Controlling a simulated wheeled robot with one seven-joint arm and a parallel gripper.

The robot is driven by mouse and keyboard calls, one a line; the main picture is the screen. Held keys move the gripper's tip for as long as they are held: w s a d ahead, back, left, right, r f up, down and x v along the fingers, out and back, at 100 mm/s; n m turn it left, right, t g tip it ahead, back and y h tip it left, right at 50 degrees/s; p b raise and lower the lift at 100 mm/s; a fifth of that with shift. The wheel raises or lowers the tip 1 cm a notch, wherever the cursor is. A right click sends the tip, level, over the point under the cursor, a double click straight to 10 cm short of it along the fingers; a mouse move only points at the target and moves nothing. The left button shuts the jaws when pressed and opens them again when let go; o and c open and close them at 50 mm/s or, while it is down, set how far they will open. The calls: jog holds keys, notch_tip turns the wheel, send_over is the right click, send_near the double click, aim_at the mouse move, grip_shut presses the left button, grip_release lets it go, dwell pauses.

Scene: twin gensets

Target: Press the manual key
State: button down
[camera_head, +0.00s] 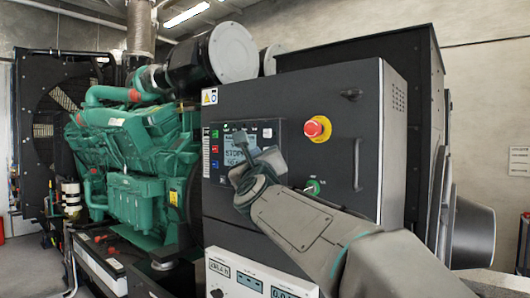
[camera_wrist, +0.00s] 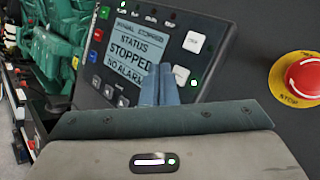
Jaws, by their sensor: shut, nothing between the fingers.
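The control panel (camera_head: 212,178) is on the front of the grey cabinet and also shows tilted in the wrist view (camera_wrist: 216,35). Its lit screen (camera_wrist: 135,50) reads "STATUS STOPPED". Left of the screen is a column of coloured keys, among them a blue key (camera_wrist: 97,35). Pale keys (camera_wrist: 193,42) lie to its right. I cannot read which one is the manual key. My gripper (camera_head: 243,148) is shut and empty in front of the panel. In the wrist view its fingertips (camera_wrist: 158,68) overlap the screen's lower right. Whether they touch the panel is unclear.
A red emergency stop on a yellow base (camera_head: 316,129) sits right of the panel. Below it are a green-ringed switch (camera_head: 313,187) and a vertical door handle (camera_head: 357,164). A white meter box (camera_head: 235,279) stands underneath. A green engine (camera_head: 130,165) is at left.

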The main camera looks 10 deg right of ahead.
jog(key=s+a+p, duration=0.1)
jog(key=s+a, duration=0.2)
jog(key=s, duration=0.1)
jog(key=shift+a, duration=0.4)
dwell(0.4)
jog(key=s+d+f+n+g+y, duration=0.2)
jog(key=s+f+n+g, duration=0.3)
jog(key=f+n, duration=0.6)
jog(key=s+d+f+n+g+y, duration=0.2)
jog(key=s+f+n+g+y, duration=0.15)
jog(key=f+n, duration=0.75)
jog(key=s+d+f+n+g+h, duration=0.2)
jog(key=s+d+f+n+g, duration=0.2)
jog(key=s+f, duration=0.6)
jog(key=s+d+f+n+g+h, duration=0.2)
jog(key=s+d+f+n+g, duration=0.3)
jog(key=s+f, duration=0.5)
jog(key=shift+s+d+f+h, duration=0.2)
jog(key=shift+d+h, duration=0.1)
jog(key=shift+h, duration=0.05)
